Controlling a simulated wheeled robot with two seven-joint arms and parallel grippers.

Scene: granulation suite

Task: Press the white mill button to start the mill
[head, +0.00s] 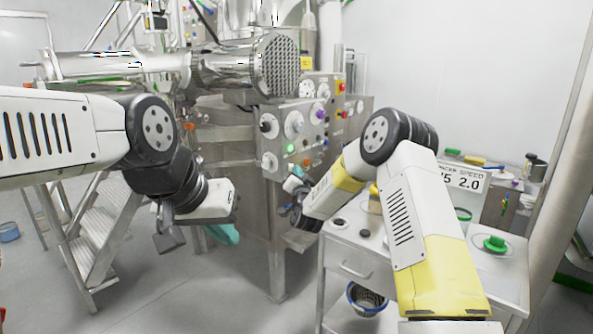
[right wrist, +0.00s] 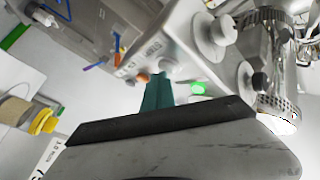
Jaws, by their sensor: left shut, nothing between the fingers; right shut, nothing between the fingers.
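The control panel (head: 283,138) is a metal box with dials, knobs and buttons below the mill's perforated drum. In the right wrist view, a pale round button (right wrist: 168,65) sits between an orange button (right wrist: 143,76) and a lit green button (right wrist: 198,88); its label is unreadable. My right gripper (right wrist: 157,82) is shut and empty, its teal fingers pointing at the panel close to the orange and pale buttons. I cannot tell whether they touch. In the head view, my right gripper (head: 299,172) is just below the panel's lit button. My left gripper (head: 229,234) is shut and empty, low and left of the panel.
Metal steps (head: 95,230) stand at the left. Open floor lies in front.

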